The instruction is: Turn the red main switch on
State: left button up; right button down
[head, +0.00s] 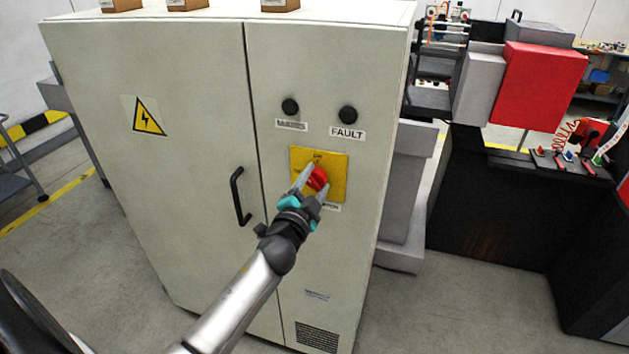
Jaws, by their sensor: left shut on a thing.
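The red main switch (318,179) is a red rotary knob on a yellow plate (335,163), on the right door of a grey cabinet (190,60). My left gripper (312,181) comes up from below and is shut on the red knob, with one finger on each side of it. The knob looks tilted, but its exact position is partly hidden by the fingers. Lettering shows at the top of the yellow plate, too small to read surely. My right gripper is not in view.
Two dark round lamps, one above a FAULT label (347,133), sit above the switch. A black door handle (239,197) sticks out left of my gripper. A red box (539,86) and machinery stand at the right. Grey floor is open at the lower left.

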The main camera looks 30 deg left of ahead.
pick_arm(q)
jog(key=m, duration=0.3)
jog(key=shift+f+m, duration=0.1)
jog(key=shift+m, duration=2)
jog(key=o, duration=1.4)
jog(key=shift+c, duration=0.2)
jog(key=shift+d, duration=0.1)
jog(key=b+v, duration=0.1)
jog(key=v, duration=1.4)
jog(key=shift+d, duration=0.1)
